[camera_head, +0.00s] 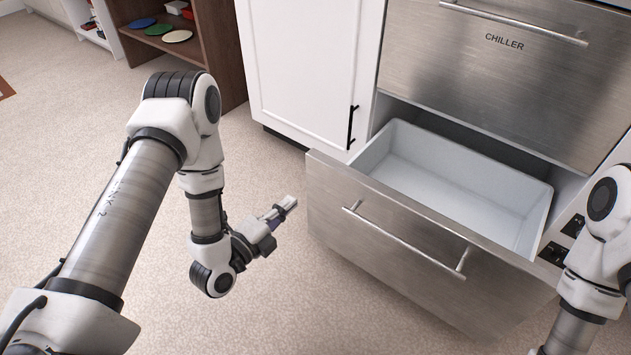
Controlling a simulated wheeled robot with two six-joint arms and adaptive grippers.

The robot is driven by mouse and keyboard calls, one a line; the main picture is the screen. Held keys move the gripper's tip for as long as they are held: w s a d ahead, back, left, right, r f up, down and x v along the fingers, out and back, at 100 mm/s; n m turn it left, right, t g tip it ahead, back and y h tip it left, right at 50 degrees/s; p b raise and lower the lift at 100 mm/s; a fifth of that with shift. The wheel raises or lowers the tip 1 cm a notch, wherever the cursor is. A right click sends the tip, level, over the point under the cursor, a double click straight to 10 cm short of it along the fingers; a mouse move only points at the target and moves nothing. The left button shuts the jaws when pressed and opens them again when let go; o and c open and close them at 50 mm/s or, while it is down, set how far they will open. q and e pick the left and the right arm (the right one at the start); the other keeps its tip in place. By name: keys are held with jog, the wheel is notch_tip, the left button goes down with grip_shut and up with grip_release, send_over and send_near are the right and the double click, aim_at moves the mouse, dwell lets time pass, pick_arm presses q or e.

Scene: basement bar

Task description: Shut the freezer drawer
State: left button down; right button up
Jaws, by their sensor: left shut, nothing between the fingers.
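The freezer drawer (420,256) is the lower steel-fronted drawer and stands pulled out. Its inner bin (455,190) is white and looks empty. A bar handle (405,240) runs across its front. My left gripper (288,204) is shut and empty, to the left of the drawer front and apart from it, above the floor. My right arm shows at the right edge, in front of the drawer's right side. Its gripper is out of the frame.
The closed chiller drawer (490,75) sits directly above. A white cabinet door (308,65) with a black handle (352,127) is to the left. Farther left, a brown open shelf (210,45) holds coloured discs. The carpeted floor (60,160) is clear at the left.

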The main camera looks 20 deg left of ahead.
aim_at(326, 170)
pick_arm(q)
jog(key=b+x, duration=0.1)
jog(key=x, duration=0.2)
jog(key=b+x, duration=0.2)
jog(key=x, duration=0.2)
jog(key=b+x, duration=0.1)
jog(key=x, duration=0.2)
jog(key=shift+w+d+f, duration=0.1)
jog(key=shift+w+f, duration=0.1)
jog(key=shift+f, duration=0.1)
jog(key=shift+w+d+r, duration=0.15)
jog(key=shift+w+r, duration=0.05)
jog(key=shift+w, duration=0.3)
pick_arm(e)
jog(key=shift+f, duration=2.55)
pick_arm(q)
jog(key=shift+w, duration=0.15)
